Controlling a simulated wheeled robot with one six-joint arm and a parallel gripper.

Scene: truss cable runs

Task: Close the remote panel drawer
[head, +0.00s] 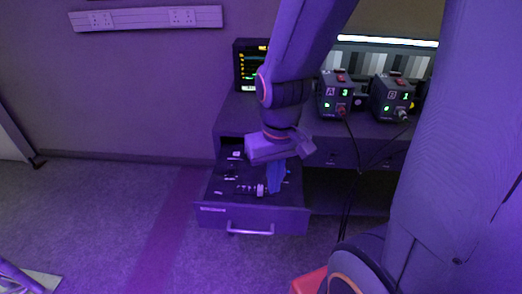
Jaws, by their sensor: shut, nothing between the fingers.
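The drawer (222,214) stands pulled out from the left part of the dark cabinet (228,126). Its front carries a light bar handle (250,232) and a small label at the upper left. Several small parts lie inside the drawer. My gripper (275,190) hangs over the open drawer, pointing down, with its fingers shut and empty. The fingertips are behind the drawer front as seen here; I cannot tell whether they touch anything. My arm hides part of the drawer's back and the cabinet behind it.
Dark cables hang down in front at the right. A red object (308,281) is at the bottom.

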